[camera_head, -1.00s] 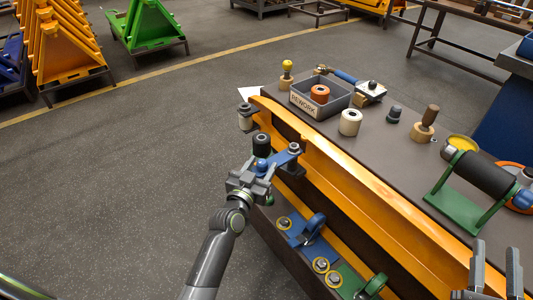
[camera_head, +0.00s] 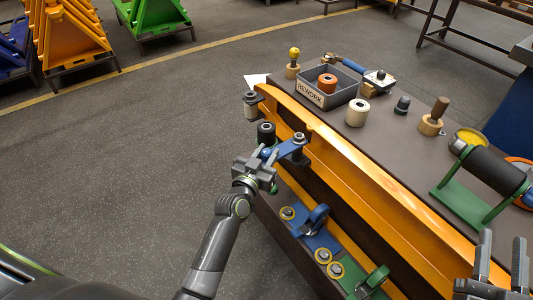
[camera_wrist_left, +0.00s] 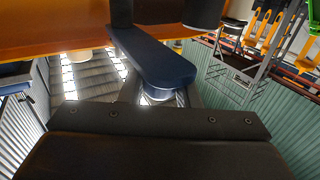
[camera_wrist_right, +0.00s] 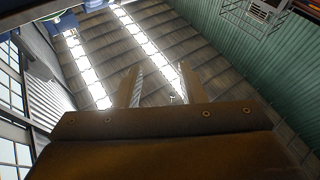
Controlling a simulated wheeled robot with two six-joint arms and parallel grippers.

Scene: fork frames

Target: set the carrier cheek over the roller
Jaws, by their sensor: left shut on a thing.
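The blue carrier cheek (camera_head: 287,148) is a flat bar held by my left gripper (camera_head: 264,163), which is shut on its near end. A small blue ball-shaped part shows at the jaws. The cheek's far end reaches the orange beam by a grey cylindrical piece. A black roller (camera_head: 266,134) stands just behind the cheek; whether they touch is unclear. In the left wrist view the cheek (camera_wrist_left: 152,58) runs away from the jaws towards dark cylinders (camera_wrist_left: 121,12). My right gripper (camera_head: 503,250) is open and empty at the lower right; its spread fingers also show in the right wrist view (camera_wrist_right: 158,82).
The orange beam (camera_head: 390,205) runs along the bench's near edge. On the bench are a grey REWORK tray (camera_head: 313,94), a white roller (camera_head: 357,112), a wood-handled tool (camera_head: 437,115) and a green stand (camera_head: 465,205) with a black roller. Blue and green brackets sit below the beam.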

